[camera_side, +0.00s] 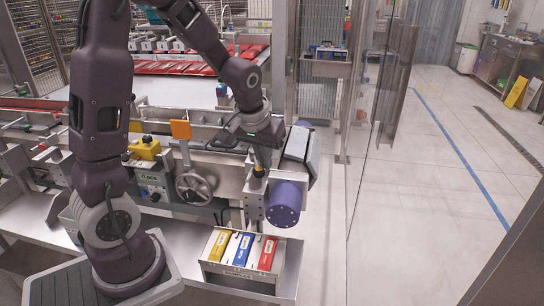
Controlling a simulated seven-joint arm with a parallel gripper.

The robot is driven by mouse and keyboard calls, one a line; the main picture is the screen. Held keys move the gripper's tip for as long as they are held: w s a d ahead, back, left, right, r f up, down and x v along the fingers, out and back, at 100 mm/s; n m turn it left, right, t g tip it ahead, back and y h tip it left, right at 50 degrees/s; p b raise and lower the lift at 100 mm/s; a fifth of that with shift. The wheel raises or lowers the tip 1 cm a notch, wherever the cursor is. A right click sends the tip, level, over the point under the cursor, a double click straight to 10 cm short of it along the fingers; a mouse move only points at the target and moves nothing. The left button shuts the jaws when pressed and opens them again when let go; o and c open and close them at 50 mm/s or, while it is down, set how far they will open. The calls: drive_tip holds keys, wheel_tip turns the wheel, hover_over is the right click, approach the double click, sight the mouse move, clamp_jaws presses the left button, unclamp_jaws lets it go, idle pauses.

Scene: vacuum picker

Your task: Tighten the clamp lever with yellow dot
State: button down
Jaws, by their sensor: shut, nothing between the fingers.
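My gripper (262,160) points down at the right end of the conveyor machine, above the purple cylindrical motor (285,203). Its fingers are shut with nothing between them. A small black part with a yellow mark (259,171) stands on a metal bracket right at the fingertips. It may be the clamp lever with the yellow dot, but it is too small to be sure. I cannot tell whether the fingers touch it.
A metal holder (243,283) with yellow, blue and red blocks stands below the motor. A handwheel (195,188), an orange tab (181,130) and a yellow box (145,148) are to the left. The floor (405,220) at right is open beyond a clear panel.

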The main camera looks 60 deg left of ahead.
drive_tip(key=shift+s+a, duration=0.3)
drive_tip(key=shift+s, duration=0.45)
drive_tip(key=shift+s+a, duration=0.25)
drive_tip(key=shift+s, duration=0.45)
drive_tip(key=shift+s+f, duration=0.1)
drive_tip(key=shift+s, duration=0.1)
wheel_tip(320, 180, up, 10)
drive_tip(key=w, duration=0.1)
drive_tip(key=shift+r, duration=0.25)
drive_tip(key=s+d+r+m+t+h, duration=0.1)
drive_tip(key=s+d+m, duration=0.5)
drive_tip(key=s+d, duration=0.8)
drive_tip(key=s+t+h, duration=0.1)
drive_tip(key=s, duration=0.2)
drive_tip(key=shift+s+d, duration=0.2)
drive_tip(key=shift+d, duration=0.05)
